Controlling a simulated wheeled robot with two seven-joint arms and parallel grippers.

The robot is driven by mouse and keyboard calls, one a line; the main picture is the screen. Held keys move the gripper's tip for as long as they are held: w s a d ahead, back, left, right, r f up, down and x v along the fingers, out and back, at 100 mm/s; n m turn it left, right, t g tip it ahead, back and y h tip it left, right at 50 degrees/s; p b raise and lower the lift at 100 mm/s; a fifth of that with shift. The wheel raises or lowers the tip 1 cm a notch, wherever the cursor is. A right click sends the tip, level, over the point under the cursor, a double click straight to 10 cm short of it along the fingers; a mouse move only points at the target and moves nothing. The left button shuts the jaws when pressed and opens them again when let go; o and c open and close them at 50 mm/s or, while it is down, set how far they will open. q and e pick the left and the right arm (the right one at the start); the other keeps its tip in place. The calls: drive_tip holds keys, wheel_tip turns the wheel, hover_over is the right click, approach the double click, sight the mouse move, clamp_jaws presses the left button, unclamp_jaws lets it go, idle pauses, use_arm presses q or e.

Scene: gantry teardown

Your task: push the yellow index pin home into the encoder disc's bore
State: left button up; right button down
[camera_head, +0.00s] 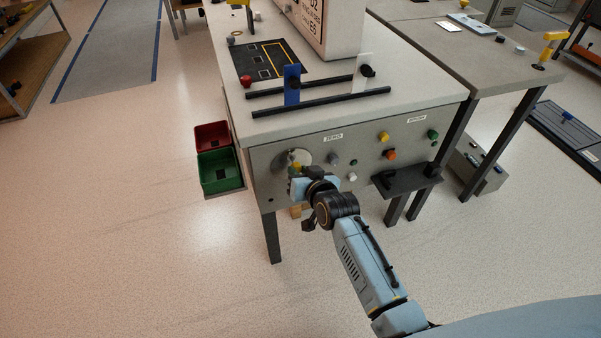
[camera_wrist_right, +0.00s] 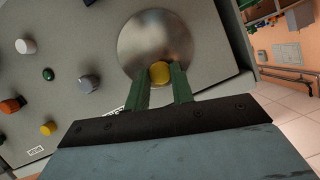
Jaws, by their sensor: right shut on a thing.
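The encoder disc (camera_head: 304,155) is a round metal plate on the grey front panel, and it fills the upper middle of the right wrist view (camera_wrist_right: 150,35). The yellow index pin (camera_wrist_right: 160,72) stands at the disc's lower part in that view, between my green fingertips. My right gripper (camera_wrist_right: 162,82) is shut on the pin and faces the disc. In the head view the right gripper (camera_head: 297,172) is close in front of the disc. The bore is hidden behind the pin, and I cannot tell how deep the pin sits. My left gripper is not in view.
Several knobs and buttons, including an orange one (camera_head: 390,154), stick out of the panel right of the disc. A black bracket (camera_head: 407,180) juts out further right. A red bin (camera_head: 211,136) and a green bin (camera_head: 220,171) hang at the left.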

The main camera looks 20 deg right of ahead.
drive_tip(key=shift+w, duration=0.1)
drive_tip(key=shift+w+b, duration=0.3)
drive_tip(key=shift+w, duration=0.35)
drive_tip(key=shift+w, duration=0.1)
drive_tip(key=shift+w, duration=0.5)
drive_tip(key=c, duration=1.1)
unclamp_jaws()
drive_tip(key=shift+w, duration=0.1)
